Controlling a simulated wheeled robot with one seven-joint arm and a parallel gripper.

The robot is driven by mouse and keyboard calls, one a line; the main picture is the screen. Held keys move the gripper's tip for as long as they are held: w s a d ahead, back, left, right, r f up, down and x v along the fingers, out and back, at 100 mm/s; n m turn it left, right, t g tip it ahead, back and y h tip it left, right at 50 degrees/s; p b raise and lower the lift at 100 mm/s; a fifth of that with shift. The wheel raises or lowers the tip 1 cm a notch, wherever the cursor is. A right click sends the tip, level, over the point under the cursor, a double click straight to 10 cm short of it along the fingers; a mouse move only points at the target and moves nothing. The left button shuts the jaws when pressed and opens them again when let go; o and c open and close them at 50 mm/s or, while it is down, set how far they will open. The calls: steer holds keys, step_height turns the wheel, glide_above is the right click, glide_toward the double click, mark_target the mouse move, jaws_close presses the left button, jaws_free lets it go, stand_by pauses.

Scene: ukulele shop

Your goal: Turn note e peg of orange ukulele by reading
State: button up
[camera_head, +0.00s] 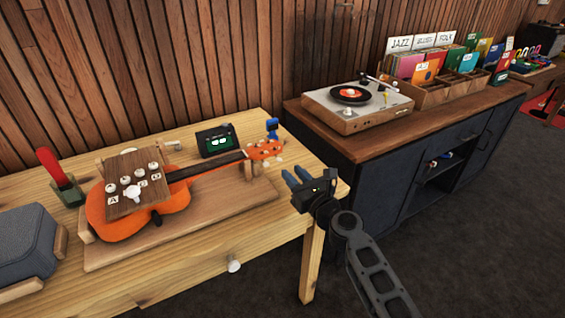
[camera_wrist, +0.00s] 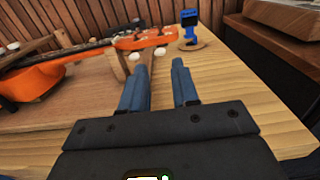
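The orange ukulele (camera_head: 120,222) lies on a wooden board (camera_head: 180,237) on the light wood table, its neck pointing right. Its orange headstock (camera_head: 264,150) with several pale pegs rests by a wooden support; the headstock also shows in the wrist view (camera_wrist: 143,38). A wooden plate with lettered knobs (camera_head: 135,185) sits over the body; A is legible. A small dark tuner (camera_head: 215,141) with a lit green display stands behind the neck; its reading is too small to tell. My gripper (camera_head: 288,177) is open and empty, right of and nearer than the headstock. Its blue fingers (camera_wrist: 162,72) are apart, short of the pegs.
A small blue device (camera_head: 272,127) stands behind the headstock. A red-handled object (camera_head: 56,172) and a grey box (camera_head: 25,245) are at the left. A dark cabinet (camera_head: 375,190) with a turntable (camera_head: 352,100) and record crates stands right of the table.

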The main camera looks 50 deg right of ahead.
mark_target(280, 161)
steer(key=x, duration=0.7)
steer(key=shift+f, duration=0.1)
jaws_close()
